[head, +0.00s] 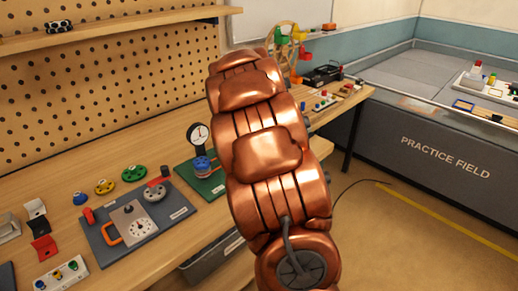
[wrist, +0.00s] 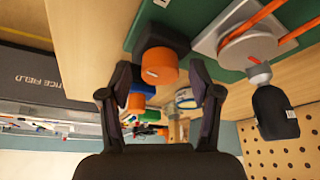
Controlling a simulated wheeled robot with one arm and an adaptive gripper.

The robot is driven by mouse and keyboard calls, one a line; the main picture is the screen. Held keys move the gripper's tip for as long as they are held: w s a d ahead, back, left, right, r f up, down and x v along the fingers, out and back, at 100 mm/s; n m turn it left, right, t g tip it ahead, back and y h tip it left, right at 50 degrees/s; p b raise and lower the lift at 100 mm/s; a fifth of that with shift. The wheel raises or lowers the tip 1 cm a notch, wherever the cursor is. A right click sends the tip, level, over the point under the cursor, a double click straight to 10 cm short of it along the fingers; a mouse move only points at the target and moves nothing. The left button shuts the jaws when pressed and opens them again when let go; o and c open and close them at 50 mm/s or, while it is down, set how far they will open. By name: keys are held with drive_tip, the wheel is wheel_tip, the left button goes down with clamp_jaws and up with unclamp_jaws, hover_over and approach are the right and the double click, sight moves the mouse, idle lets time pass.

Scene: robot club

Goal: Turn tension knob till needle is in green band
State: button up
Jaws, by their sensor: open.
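In the wrist view an orange knob (wrist: 160,68) sticks out from a black block on the green board (wrist: 207,14). My gripper (wrist: 160,75) is open, with one finger on each side of the knob and a visible gap at both. I cannot tell how deep the knob sits between the fingers. The gauge (head: 198,135) has a white dial and stands on the green board in the head view; its needle shows but the green band is too small to make out. In the wrist view the gauge (wrist: 274,112) shows only its black housing. My arm hides the knob in the head view.
A grey round part (wrist: 248,50) with an orange strap sits beside the knob. The pegboard (head: 100,70) backs the bench.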

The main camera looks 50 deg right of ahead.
drive_tip(key=v, duration=1.2)
idle(0.3)
drive_tip(key=s+a+n+y+p, duration=0.1)
drive_tip(key=s+a+n, duration=0.1)
drive_tip(key=s+a, duration=0.35)
drive_tip(key=s+a+n+g+y+p, duration=0.1)
drive_tip(key=s+a+n, duration=0.1)
drive_tip(key=a, duration=0.6)
drive_tip(key=s+a+n+p, duration=0.1)
drive_tip(key=s+a+n, duration=0.15)
drive_tip(key=a, duration=0.45)
drive_tip(key=s+a+f+n+g+y+p, duration=0.1)
drive_tip(key=s+a+f+n, duration=0.1)
drive_tip(key=s+a, duration=0.4)
drive_tip(key=s+a+f+n+g+p, duration=0.1)
drive_tip(key=s+a, duration=0.5)
drive_tip(key=s, duration=0.6)
drive_tip(key=f+n+g, duration=0.1)
drive_tip(key=n, duration=0.1)
drive_tip(key=shift+a+f+n+y, duration=0.15)
drive_tip(key=shift+a+n+y, duration=0.1)
drive_tip(key=shift+n+y, duration=0.15)
